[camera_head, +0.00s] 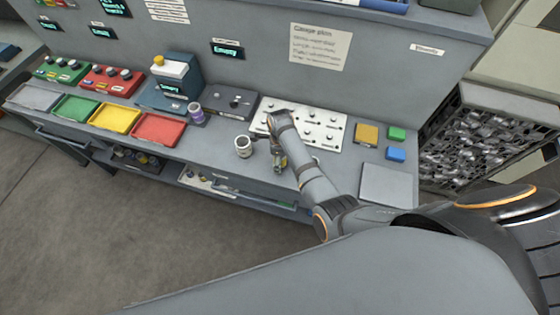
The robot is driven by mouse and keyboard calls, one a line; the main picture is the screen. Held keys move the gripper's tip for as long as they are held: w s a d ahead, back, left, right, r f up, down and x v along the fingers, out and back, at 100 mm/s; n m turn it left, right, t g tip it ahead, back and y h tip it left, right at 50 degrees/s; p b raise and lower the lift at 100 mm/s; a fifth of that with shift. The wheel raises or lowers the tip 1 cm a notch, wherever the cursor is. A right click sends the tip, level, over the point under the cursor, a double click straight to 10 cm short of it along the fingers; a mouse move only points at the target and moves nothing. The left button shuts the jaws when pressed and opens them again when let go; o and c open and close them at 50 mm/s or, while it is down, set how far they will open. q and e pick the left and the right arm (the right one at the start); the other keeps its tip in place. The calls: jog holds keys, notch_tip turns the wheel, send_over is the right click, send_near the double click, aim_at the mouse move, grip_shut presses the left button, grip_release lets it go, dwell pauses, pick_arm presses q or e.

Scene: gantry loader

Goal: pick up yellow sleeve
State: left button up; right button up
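My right arm reaches in from the lower right over the bench. Its gripper (279,166) points down near the bench's front edge, just right of a pale cylindrical cup (243,147). A small yellow piece (284,161) shows at the gripper's fingers; it may be the yellow sleeve, but it is too small to be sure. Whether the fingers are closed on it cannot be told. My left gripper is not in view.
A white board with knobs (322,133) lies behind the gripper. Grey, green, yellow (115,118) and red trays (158,129) stand at the left. A purple-banded cylinder (196,113) stands near a dark box (228,102). A grey plate (386,185) and coloured blocks (395,154) are at the right.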

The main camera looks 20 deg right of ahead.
jog(key=shift+r, duration=0.2)
jog(key=c, duration=1.2)
